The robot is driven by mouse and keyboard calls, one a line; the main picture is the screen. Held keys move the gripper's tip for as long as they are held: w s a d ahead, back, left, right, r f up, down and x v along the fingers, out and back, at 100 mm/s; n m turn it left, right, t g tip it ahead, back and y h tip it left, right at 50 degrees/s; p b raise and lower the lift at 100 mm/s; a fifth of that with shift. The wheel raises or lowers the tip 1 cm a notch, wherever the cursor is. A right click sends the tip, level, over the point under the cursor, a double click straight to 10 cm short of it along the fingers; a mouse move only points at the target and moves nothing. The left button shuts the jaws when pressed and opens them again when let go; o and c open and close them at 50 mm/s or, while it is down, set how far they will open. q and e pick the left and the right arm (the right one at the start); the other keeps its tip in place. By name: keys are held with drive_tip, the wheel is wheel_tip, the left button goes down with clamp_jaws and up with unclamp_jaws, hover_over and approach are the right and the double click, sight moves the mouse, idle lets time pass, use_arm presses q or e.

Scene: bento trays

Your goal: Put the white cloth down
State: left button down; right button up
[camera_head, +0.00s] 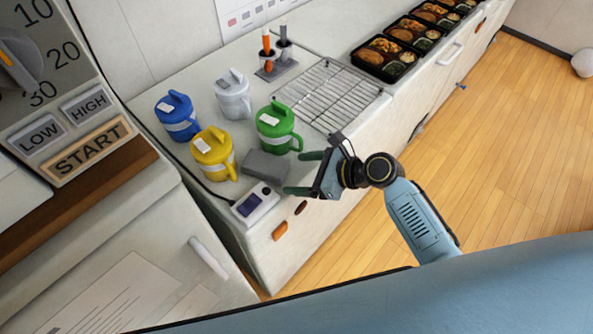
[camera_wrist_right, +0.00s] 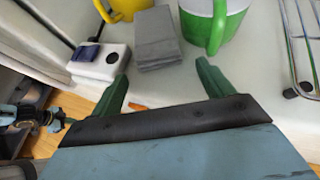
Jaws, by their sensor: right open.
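A folded cloth (camera_head: 266,166) lies flat on the counter between the green cup and a white device; it looks grey rather than white. It also shows in the right wrist view (camera_wrist_right: 157,40), just beyond my fingertips. My right gripper (camera_head: 300,173) is open and empty, its two green fingers pointing at the cloth from the counter's front edge. In the right wrist view the fingers (camera_wrist_right: 163,72) are apart with a gap between them and the cloth.
A green cup (camera_head: 276,128), yellow cup (camera_head: 214,152), blue cup (camera_head: 177,117) and white cup (camera_head: 232,94) stand around the cloth. A wire rack (camera_head: 330,95) and food trays (camera_head: 384,58) lie further right.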

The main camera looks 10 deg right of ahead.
drive_tip(key=p+v, duration=0.1)
drive_tip(key=v, duration=0.9)
drive_tip(key=shift+d+r, duration=0.15)
drive_tip(key=shift+r, duration=0.05)
drive_tip(key=shift+s, duration=0.1)
